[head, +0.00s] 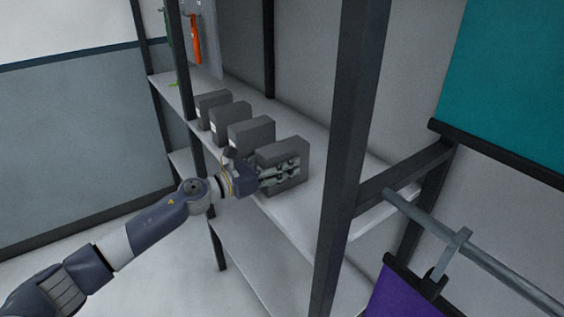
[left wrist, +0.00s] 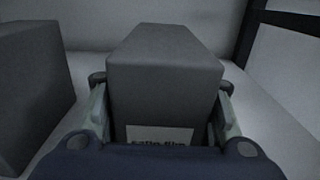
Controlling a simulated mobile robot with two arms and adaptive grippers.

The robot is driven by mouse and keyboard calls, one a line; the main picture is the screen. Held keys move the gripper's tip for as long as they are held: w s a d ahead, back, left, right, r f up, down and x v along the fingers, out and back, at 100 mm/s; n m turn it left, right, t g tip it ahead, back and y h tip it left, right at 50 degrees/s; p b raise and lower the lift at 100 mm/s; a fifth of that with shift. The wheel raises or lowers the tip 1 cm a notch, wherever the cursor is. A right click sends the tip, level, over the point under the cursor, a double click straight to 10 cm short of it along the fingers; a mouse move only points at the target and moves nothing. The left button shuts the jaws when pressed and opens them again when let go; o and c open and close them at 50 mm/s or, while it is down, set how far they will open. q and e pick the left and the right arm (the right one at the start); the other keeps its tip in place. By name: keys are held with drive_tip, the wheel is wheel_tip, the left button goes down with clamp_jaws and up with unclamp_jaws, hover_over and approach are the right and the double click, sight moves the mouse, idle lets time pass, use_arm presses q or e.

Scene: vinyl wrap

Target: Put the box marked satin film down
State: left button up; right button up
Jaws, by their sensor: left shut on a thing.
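The grey box marked satin film (left wrist: 165,75) is between the fingers of my left gripper (left wrist: 165,118) in the left wrist view. Its white label, partly hidden by the gripper's body, faces me. In the head view the same box (head: 295,152) is at the near end of the row on the shelf (head: 305,215). My left gripper (head: 280,172) is shut on it from the front side. The box looks upright, at or just above the shelf; I cannot tell whether its base touches. My right gripper is not in view.
Several similar grey boxes stand in a row on the shelf, the nearest (head: 251,133) close beside the held one. A dark upright post (head: 346,150) stands right of it. Bare shelf lies between box and post. A rail (head: 480,255) with purple material (head: 400,295) is at right.

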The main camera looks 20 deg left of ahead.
sight(261, 171)
use_arm(q)
drive_tip(key=o, duration=1.2)
drive_tip(key=b+v, duration=0.4)
drive_tip(key=v, duration=0.6)
drive_tip(key=shift+s+a+f, duration=0.15)
drive_tip(key=shift+s+a, duration=0.1)
drive_tip(key=shift+s+a+b, duration=0.4)
drive_tip(key=shift+s, duration=0.15)
